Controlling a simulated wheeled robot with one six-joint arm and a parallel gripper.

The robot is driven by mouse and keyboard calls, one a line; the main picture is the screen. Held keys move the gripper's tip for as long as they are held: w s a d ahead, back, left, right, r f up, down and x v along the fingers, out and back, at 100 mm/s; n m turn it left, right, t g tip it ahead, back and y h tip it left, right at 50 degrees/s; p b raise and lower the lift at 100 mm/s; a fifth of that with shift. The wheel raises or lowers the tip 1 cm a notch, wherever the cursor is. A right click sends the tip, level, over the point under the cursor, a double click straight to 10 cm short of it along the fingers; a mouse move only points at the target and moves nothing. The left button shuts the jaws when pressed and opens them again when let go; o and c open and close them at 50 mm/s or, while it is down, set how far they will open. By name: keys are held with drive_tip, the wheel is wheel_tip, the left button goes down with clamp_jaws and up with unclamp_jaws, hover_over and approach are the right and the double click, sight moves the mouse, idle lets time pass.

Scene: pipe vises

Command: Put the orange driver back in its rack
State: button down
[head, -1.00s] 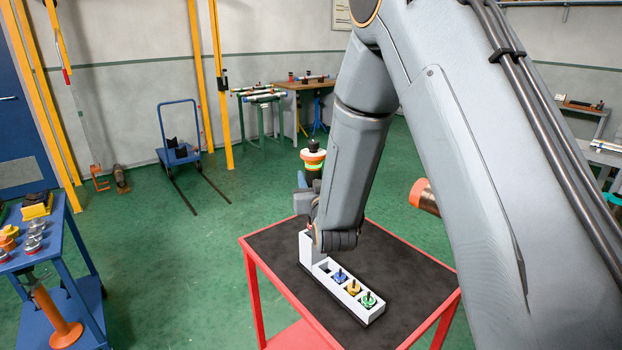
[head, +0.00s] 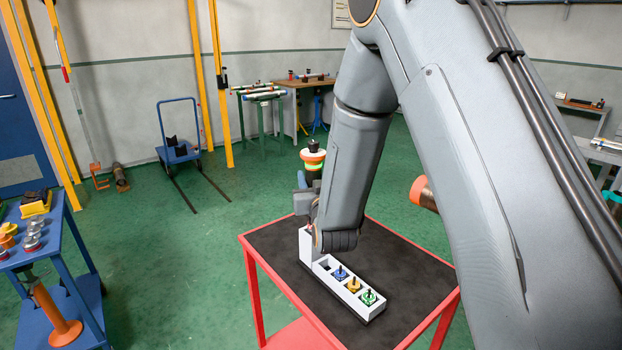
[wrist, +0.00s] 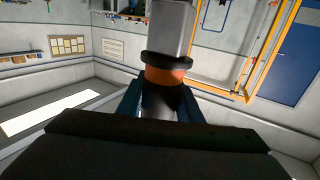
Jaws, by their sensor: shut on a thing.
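The orange driver (wrist: 165,76) shows in the wrist view as an orange band with a black collar and a pale grey square body beyond it. My gripper (wrist: 158,100) is shut on its dark stem with blue fingers on both sides. In the head view my gripper (head: 309,216) is over the far left end of the white rack (head: 333,286), and a pale upright block shows below it. I cannot tell whether this block touches the rack. The rack holds a blue driver (head: 340,273), a yellow driver (head: 353,286) and a green driver (head: 368,298). A dark open slot shows beside the blue one.
The rack stands on a red cart (head: 290,308) with a black top, clear to the right of the rack. A blue table (head: 75,245) with small parts stands at the left. A blue trolley (head: 178,152) and a workbench (head: 300,86) stand farther back. Green floor lies between.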

drive_tip(key=shift+f+b, duration=3.35)
drive_tip(key=shift+f, duration=1.1)
idle(3.5)
